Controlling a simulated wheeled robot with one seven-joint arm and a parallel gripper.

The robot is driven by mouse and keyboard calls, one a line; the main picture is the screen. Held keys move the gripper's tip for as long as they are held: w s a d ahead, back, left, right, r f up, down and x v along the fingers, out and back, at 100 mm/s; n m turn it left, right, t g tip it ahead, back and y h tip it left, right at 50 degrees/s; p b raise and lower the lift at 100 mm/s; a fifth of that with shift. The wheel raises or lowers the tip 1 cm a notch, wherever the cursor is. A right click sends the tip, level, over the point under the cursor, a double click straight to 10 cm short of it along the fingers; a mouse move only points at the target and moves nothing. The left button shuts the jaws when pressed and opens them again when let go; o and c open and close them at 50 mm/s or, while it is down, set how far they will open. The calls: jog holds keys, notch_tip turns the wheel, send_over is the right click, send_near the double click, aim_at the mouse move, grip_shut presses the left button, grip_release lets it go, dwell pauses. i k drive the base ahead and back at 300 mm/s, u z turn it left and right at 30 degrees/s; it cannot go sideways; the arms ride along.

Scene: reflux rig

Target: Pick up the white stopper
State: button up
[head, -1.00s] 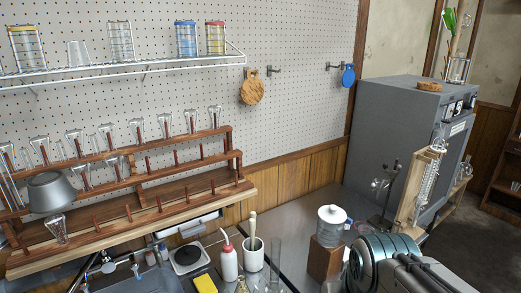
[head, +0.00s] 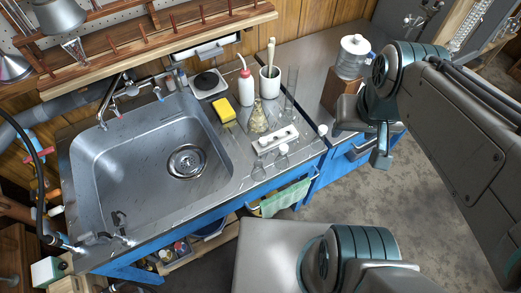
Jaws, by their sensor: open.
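A small white rounded piece (head: 322,129), which looks like the white stopper, sits at the right front edge of the metal counter in the head view. It is too small to make out its shape. My gripper (head: 374,146) is to the right of it, below the bend of my arm and apart from it. The gripper is open, with one finger clear to see and the rest partly hidden by my arm. I see nothing held in it.
A white holed rack (head: 275,140) and small glass flasks (head: 257,120) crowd the counter left of the white piece. A red-capped bottle (head: 246,88), a mug (head: 270,82), a yellow sponge (head: 222,110) and a sink (head: 150,165) are beyond. A jar (head: 352,57) stands on a wooden block.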

aim_at(263, 141)
jog(key=z, duration=0.05)
jog(key=k, duration=0.5)
jog(key=z, duration=0.75)
jog(key=i, duration=0.75)
jog(key=u, duration=2.45)
